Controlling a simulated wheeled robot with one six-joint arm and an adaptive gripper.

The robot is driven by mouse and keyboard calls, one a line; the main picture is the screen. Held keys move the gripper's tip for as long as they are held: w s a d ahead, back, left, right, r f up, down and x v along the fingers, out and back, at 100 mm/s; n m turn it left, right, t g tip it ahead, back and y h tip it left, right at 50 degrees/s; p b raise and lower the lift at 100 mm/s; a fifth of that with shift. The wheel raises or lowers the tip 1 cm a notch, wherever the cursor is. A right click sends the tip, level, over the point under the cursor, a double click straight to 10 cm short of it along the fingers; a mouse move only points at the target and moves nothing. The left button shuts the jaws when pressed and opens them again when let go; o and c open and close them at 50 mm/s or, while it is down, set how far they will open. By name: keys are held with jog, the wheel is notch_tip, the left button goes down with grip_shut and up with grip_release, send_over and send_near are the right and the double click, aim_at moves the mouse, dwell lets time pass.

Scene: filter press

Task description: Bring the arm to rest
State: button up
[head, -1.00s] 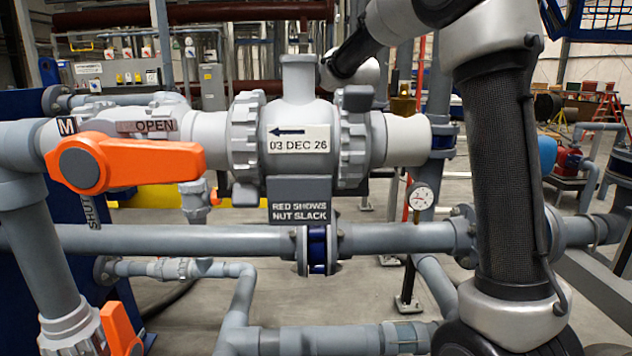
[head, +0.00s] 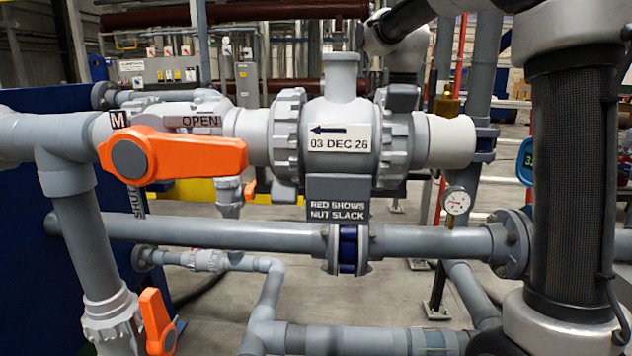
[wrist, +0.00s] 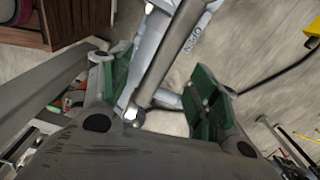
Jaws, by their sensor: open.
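My arm stands at the right of the head view, with its dark mesh-covered link upright and another link reaching behind the pipework at the top. My gripper is out of sight in the head view. In the wrist view my gripper (wrist: 160,78) is open, its two green-padded fingers apart with nothing held between them. A grey pipe and a part lettered OPEN (wrist: 194,38) show beyond the fingers. I cannot tell how far they are from the fingertips.
A grey valve body (head: 340,140) with an orange handle (head: 185,155) spans the head view. A pressure gauge (head: 457,201) and horizontal pipe (head: 200,232) lie below. A second orange handle (head: 156,322) is at lower left. Concrete floor shows behind the pipes.

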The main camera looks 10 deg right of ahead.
jog(key=s+d+n+t, duration=0.25)
jog(key=s+n, duration=0.75)
jog(key=s, duration=0.7)
jog(key=s+d+f+n+t, duration=0.1)
jog(key=s+d+f+n, duration=0.1)
jog(key=s+f+n, duration=0.5)
jog(key=s+n, duration=0.1)
jog(key=s, duration=0.3)
jog(key=shift+n+t, duration=0.3)
jog(key=shift+t, duration=0.05)
